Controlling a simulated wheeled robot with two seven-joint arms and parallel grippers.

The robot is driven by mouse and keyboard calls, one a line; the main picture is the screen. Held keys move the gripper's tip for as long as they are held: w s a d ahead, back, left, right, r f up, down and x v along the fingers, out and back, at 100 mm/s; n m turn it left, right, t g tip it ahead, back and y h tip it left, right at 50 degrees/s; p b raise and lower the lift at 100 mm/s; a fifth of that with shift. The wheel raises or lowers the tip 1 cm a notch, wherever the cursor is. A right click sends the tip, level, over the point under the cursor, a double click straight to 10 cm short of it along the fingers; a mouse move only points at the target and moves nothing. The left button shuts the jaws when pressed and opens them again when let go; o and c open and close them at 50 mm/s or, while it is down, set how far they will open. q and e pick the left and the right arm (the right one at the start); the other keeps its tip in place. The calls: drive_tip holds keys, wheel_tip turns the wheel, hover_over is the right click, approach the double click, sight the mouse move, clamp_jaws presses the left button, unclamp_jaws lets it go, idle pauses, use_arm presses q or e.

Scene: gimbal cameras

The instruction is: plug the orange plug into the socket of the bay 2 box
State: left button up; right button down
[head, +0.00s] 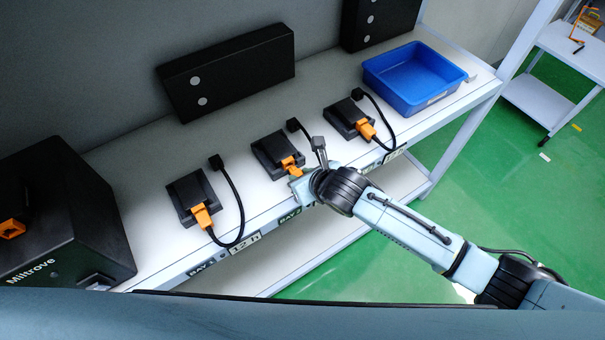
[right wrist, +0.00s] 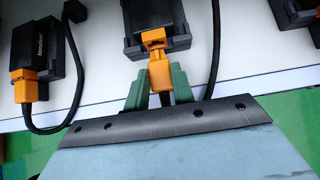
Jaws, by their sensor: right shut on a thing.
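The bay 2 box (head: 277,153) is the black box in the middle of the row on the white shelf. In the right wrist view the box (right wrist: 155,22) has an orange socket (right wrist: 153,38) on its near face. My right gripper (head: 300,175) is at the shelf's front edge. In the wrist view its green fingers (right wrist: 159,97) are shut on the orange plug (right wrist: 160,72). The plug is in line with the socket and very close to it; I cannot tell whether its tip is inside. My left gripper is not in view.
Boxes with orange plugs in them stand left (head: 191,196) and right (head: 348,117) of the bay 2 box, with looping black cables. A blue bin (head: 414,78) sits at the shelf's right end. A large black case (head: 65,225) stands at the left.

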sight(292, 167)
drive_tip(key=shift+p, duration=0.6)
idle(1.1)
drive_tip(key=shift+w+a+b, duration=0.6)
drive_tip(key=shift+w+a, duration=0.2)
drive_tip(key=shift+w, duration=0.25)
idle(0.3)
drive_tip(key=shift+s+d, duration=0.1)
idle(0.3)
drive_tip(key=shift+s+d+p, duration=0.3)
drive_tip(key=shift+s+p, duration=0.15)
drive_tip(key=shift+p, duration=0.25)
drive_tip(key=shift+p, duration=0.7)
idle(1.2)
drive_tip(key=shift+w+a+b, duration=0.4)
drive_tip(key=shift+w+a, duration=0.1)
drive_tip(key=shift+w, duration=0.2)
idle(0.4)
drive_tip(key=c, duration=1.1)
unclamp_jaws()
